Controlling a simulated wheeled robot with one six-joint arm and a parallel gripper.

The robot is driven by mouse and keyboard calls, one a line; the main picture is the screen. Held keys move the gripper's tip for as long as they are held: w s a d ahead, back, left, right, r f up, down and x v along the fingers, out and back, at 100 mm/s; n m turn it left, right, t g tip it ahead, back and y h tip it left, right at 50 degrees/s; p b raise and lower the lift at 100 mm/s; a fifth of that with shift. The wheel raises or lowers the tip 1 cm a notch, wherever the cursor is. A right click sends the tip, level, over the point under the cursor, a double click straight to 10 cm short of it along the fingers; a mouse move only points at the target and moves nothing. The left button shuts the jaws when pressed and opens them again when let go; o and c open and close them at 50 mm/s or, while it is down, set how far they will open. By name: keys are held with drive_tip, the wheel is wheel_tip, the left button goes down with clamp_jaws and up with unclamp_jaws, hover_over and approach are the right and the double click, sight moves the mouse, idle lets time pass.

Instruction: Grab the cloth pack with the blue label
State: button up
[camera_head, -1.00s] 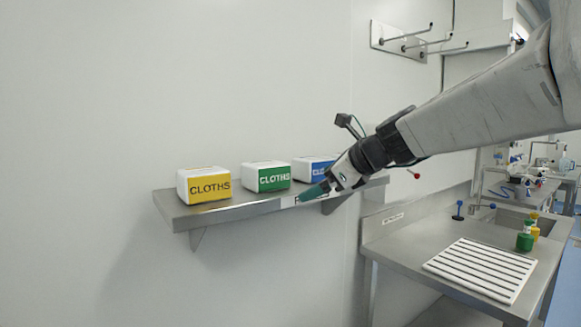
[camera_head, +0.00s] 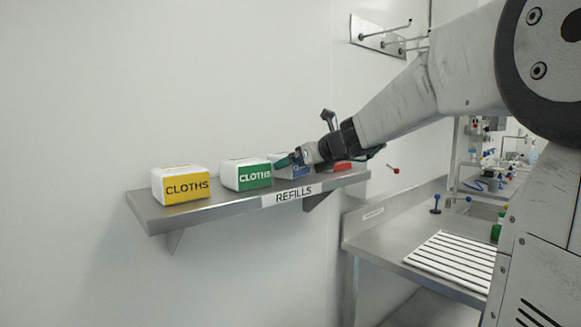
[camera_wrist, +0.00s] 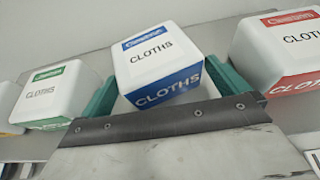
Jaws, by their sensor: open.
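The cloth pack with the blue label (camera_wrist: 155,62) is a white box reading CLOTHS, standing on the shelf. In the wrist view it sits between the two teal fingers of my gripper (camera_wrist: 160,85), one on each side. Whether the fingers touch it cannot be told. In the head view the blue-label pack (camera_head: 296,172) is partly hidden behind my gripper (camera_head: 293,160), which is at the pack. The gripper is open.
The green-label pack (camera_head: 246,174) stands left of the blue one, and the yellow-label pack (camera_head: 181,186) farther left. The red-label pack (camera_wrist: 283,52) stands to the right. The metal shelf (camera_head: 225,207) bears a REFILLS sign (camera_head: 293,194). A steel counter (camera_head: 385,245) is at right.

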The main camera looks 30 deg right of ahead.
drive_tip(key=shift+x, duration=1)
drive_tip(key=c, duration=1)
